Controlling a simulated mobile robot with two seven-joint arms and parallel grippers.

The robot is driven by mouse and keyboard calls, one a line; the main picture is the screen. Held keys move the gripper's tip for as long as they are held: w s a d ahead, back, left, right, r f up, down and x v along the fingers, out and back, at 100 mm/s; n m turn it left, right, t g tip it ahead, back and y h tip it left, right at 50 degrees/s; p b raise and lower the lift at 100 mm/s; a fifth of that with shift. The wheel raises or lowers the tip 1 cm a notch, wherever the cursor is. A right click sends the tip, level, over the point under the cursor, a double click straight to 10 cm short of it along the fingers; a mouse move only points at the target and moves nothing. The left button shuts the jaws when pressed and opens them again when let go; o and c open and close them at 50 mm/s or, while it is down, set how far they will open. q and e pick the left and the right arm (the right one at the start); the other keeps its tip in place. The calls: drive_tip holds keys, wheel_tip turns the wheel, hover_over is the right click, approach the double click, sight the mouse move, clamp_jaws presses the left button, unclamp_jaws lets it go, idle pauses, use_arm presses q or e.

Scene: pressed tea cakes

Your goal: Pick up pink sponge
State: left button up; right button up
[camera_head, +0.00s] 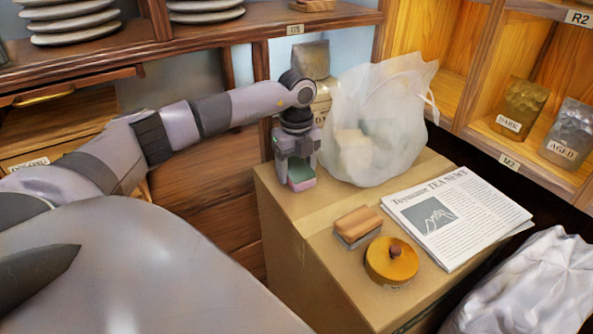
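My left gripper (299,176) points straight down over the back left of the cardboard box (285,205). Its fingers are on either side of a small pink sponge (302,185), which has a green upper layer. The gripper looks shut on the sponge. Its fingers hide part of the sponge. I cannot tell whether the sponge's underside touches the box top. My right gripper is not in view.
Right of the gripper stands a translucent white bag (375,115). Nearer on the box are a wooden-backed brush (358,224), a round wooden lid with a knob (391,262) and a folded newspaper (465,215). Shelves (200,35) rise behind. A silvery bag (535,285) lies lower right.

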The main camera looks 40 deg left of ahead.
sight(297, 167)
use_arm(q)
drive_tip(key=shift+r, duration=0.1)
idle(0.3)
drive_tip(key=shift+r, duration=0.65)
wheel_tip(297, 167, up, 19)
drive_tip(key=p, duration=0.4)
drive_tip(key=shift+f, duration=0.2)
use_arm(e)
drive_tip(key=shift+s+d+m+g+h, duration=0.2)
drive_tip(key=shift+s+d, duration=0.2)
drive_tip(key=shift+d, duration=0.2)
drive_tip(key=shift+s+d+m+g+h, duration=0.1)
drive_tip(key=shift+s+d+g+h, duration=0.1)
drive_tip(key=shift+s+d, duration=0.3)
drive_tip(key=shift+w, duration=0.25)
use_arm(q)
drive_tip(key=shift+o, duration=1)
drive_tip(key=shift+c, duration=0.7)
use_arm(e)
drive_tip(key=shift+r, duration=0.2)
